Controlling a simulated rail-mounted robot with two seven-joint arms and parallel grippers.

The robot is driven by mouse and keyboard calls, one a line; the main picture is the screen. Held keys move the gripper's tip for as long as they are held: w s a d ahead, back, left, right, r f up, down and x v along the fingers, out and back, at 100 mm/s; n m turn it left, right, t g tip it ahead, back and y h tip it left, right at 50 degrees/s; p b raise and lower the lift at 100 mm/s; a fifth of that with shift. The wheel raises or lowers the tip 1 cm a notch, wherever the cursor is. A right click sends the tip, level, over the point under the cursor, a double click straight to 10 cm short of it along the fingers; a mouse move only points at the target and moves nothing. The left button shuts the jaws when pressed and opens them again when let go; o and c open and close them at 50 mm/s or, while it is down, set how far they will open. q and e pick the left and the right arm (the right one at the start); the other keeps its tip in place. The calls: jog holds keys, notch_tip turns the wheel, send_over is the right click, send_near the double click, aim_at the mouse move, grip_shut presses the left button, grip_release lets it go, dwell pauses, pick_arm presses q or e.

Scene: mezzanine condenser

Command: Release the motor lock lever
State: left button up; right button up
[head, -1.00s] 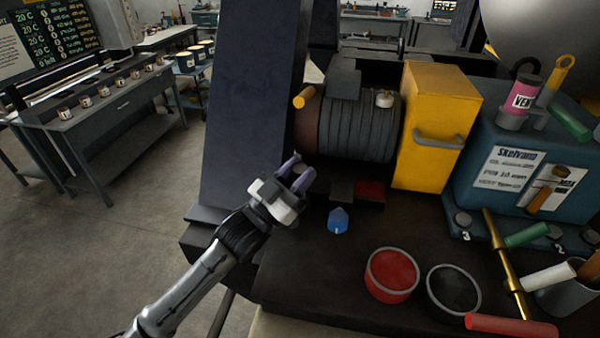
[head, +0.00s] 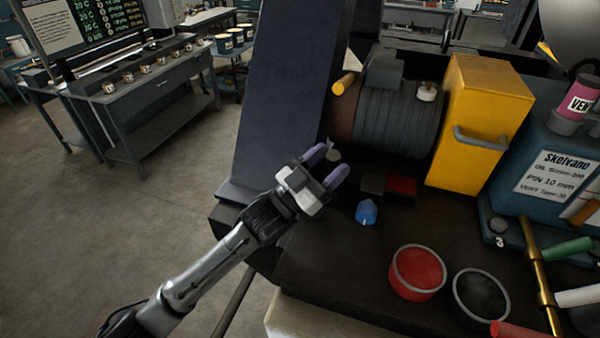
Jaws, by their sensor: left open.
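The motor (head: 400,115) is a grey ribbed cylinder with a brown left end, right of a tall dark slanted panel. A short yellow handle (head: 344,83) sticks out at its upper left end; it looks like the lock lever, but I cannot be sure. My left gripper (head: 329,163) is open, its two purple fingers pointing up and right, below the handle and left of the motor's base. A small grey piece shows by the fingertips; I cannot tell whether it touches them. The fingers appear apart from the yellow handle. My right gripper is out of view.
A yellow box (head: 483,120) with a grey handle stands right of the motor. A red block (head: 402,187) and a blue knob (head: 366,212) sit in front. Red (head: 417,270) and black (head: 481,296) round containers and a brass bar (head: 537,262) occupy the front right.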

pick_arm(q)
jog(key=s+a, duration=0.7)
jog(key=a, duration=0.3)
jog(key=shift+d+f, duration=0.1)
